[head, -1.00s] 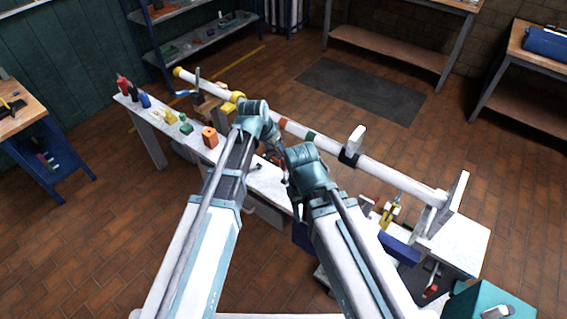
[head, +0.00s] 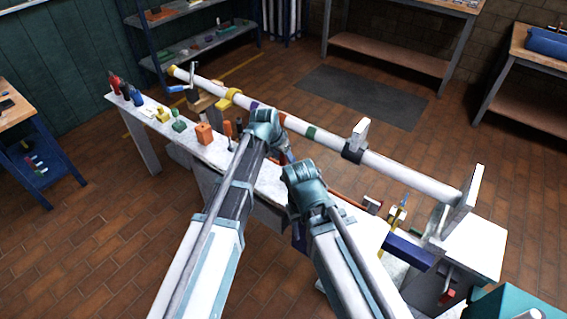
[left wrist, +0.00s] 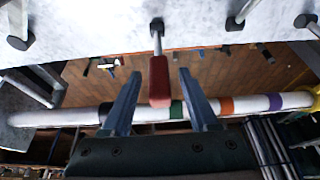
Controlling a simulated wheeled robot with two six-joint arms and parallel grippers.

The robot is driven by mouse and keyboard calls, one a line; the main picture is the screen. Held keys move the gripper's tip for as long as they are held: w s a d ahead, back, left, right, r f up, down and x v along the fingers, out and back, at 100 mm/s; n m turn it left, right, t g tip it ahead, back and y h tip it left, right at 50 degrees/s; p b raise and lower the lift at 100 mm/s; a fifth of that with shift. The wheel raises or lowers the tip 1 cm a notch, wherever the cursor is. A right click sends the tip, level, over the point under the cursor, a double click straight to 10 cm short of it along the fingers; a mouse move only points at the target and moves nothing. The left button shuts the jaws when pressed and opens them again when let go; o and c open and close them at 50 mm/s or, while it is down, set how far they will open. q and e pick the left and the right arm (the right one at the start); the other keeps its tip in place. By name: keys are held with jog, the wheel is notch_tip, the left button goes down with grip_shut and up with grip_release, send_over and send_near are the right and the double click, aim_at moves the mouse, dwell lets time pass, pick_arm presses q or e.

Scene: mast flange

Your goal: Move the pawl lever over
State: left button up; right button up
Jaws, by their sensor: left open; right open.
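A lever with a red grip (left wrist: 159,80) shows in the left wrist view on a short metal stem from the pale bench. It looks like the pawl lever. My left gripper (left wrist: 161,98) is open, with one finger on each side of the red grip; I see no finger touching it. In the head view my left gripper (head: 288,152) is mostly hidden by its wrist, near the middle of the bench. My right gripper (head: 298,190) is lower and to the right, largely hidden behind its own wrist. It is open and holds nothing that I can see.
A long white mast (head: 400,178) with coloured bands runs along the bench's far side. Several metal stubs with dark knobs (left wrist: 235,23) flank the red lever. Small parts and an orange block (head: 204,134) stand on the bench (head: 262,181) at left. The floor mat (head: 363,97) beyond is clear.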

pick_arm(q)
jog(key=shift+f, duration=0.1)
grip_shut()
dwell(0.3)
dwell(1.1)
